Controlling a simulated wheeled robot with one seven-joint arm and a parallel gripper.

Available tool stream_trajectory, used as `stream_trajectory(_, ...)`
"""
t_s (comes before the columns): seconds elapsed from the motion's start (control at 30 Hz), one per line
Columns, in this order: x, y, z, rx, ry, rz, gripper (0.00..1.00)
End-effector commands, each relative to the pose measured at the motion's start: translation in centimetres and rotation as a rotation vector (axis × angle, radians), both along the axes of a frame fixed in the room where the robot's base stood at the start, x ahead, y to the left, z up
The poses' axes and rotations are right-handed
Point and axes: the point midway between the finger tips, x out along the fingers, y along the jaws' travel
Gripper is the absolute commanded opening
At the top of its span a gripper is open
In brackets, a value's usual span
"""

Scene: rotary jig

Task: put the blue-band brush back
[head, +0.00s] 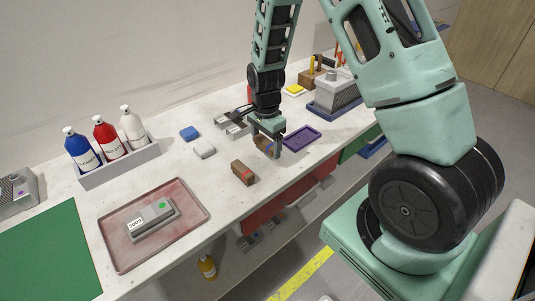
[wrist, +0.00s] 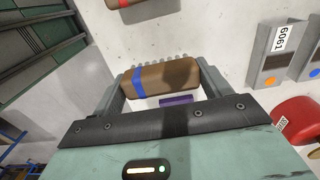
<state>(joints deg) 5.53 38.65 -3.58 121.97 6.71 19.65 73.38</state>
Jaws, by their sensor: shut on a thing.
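My gripper (head: 267,150) is shut on the blue-band brush, above the bench in the head view. In the wrist view the blue-band brush (wrist: 165,78) is a brown wooden block with a blue stripe near its left end, lying across between the two fingers (wrist: 163,88). Pale bristles show along its far edge. A purple tray (head: 302,138) lies on the bench just right of my gripper; a small piece of it (wrist: 178,99) shows behind the brush in the wrist view. I cannot tell the exact height of the brush above the bench.
A brown brush with a red band (head: 243,173) lies on the bench left of my gripper. Grey metal blocks (head: 233,122) are behind it. A reddish tray (head: 190,190) holds a grey block. A bottle rack (head: 120,164) stands at the left. A grey machine (head: 335,90) stands at the far right.

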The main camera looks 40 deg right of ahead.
Motion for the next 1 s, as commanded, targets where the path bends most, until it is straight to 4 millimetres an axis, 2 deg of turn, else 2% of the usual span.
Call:
stream_trajectory(0.4, 0.0, 0.0, -4.5, 0.0, 0.001, 0.0, 0.52)
stream_trajectory(0.83, 0.0, 0.0, -5.3, -0.001, -0.002, 0.0, 0.52)
stream_trajectory(0.87, 0.1, 0.0, -5.3, -0.001, -0.002, 0.0, 0.8)
stream_trajectory(0.9, 0.1, 0.0, -5.2, -0.001, -0.002, 0.0, 0.91)
stream_trajectory(0.93, 0.1, 0.0, -5.2, -0.001, -0.002, 0.001, 0.99)
stream_trajectory(1.0, 0.1, 0.0, -5.2, -0.001, -0.002, 0.0, 0.99)
